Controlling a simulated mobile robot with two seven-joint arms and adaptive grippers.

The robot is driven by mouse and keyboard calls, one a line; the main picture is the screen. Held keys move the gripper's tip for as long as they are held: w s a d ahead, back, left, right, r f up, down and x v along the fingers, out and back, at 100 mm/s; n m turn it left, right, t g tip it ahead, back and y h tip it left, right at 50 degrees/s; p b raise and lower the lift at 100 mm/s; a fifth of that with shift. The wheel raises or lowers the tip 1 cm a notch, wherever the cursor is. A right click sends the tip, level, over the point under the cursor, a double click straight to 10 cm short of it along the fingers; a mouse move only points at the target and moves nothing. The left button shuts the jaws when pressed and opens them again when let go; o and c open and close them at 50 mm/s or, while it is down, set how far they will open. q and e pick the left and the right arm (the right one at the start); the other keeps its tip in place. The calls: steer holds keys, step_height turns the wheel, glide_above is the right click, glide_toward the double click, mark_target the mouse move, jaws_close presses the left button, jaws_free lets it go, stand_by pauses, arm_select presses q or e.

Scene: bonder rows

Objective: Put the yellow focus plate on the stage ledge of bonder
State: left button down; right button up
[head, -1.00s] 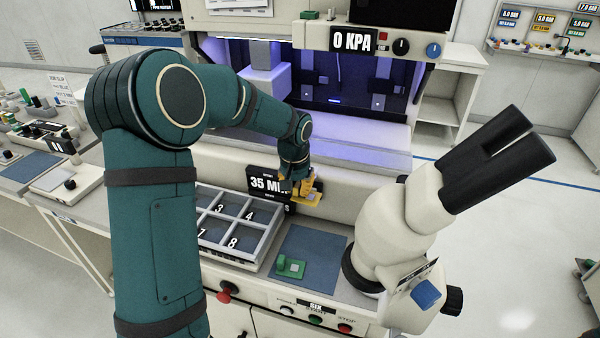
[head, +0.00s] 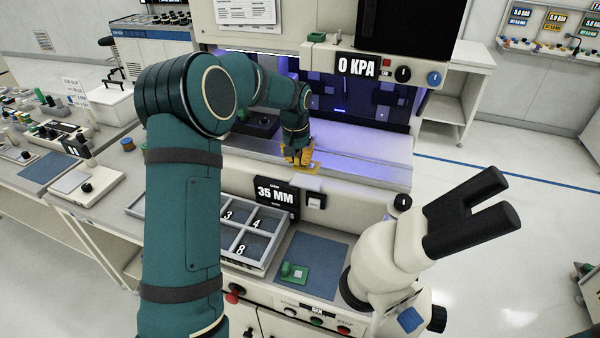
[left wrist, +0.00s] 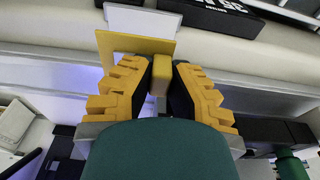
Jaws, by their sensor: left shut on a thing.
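My left gripper (head: 300,160) is shut on the yellow focus plate (head: 312,169). In the left wrist view, its fingers (left wrist: 162,85) close on the plate's raised yellow grip (left wrist: 161,72), and the flat yellow plate (left wrist: 130,45) sticks out past the fingertips. In the head view, the plate is at the front edge of the pale stage ledge (head: 365,165) of the bonder, below its purple-lit opening (head: 345,105). I cannot tell whether the plate touches the ledge. My right gripper is not in view.
A 35 MM display (head: 275,193) is on the bonder's front, just below the gripper. A divided tray (head: 262,262), a blue mat (head: 322,254) with a green piece (head: 294,272), and a microscope (head: 400,247) are nearer. The ledge right of the gripper is clear.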

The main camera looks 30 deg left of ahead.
mark_target(298, 164)
arm_select(q)
steer(key=shift+f, duration=2.6)
steer(key=shift+f, duration=0.2)
steer(key=c, duration=1.1)
jaws_free()
steer(key=shift+r, duration=0.2)
steer(key=shift+r, duration=0.25)
steer(key=r, duration=0.3)
steer(key=s+r, duration=0.1)
steer(key=r, duration=0.7)
steer(key=shift+s+d+r, duration=0.2)
steer(key=shift+s, duration=0.2)
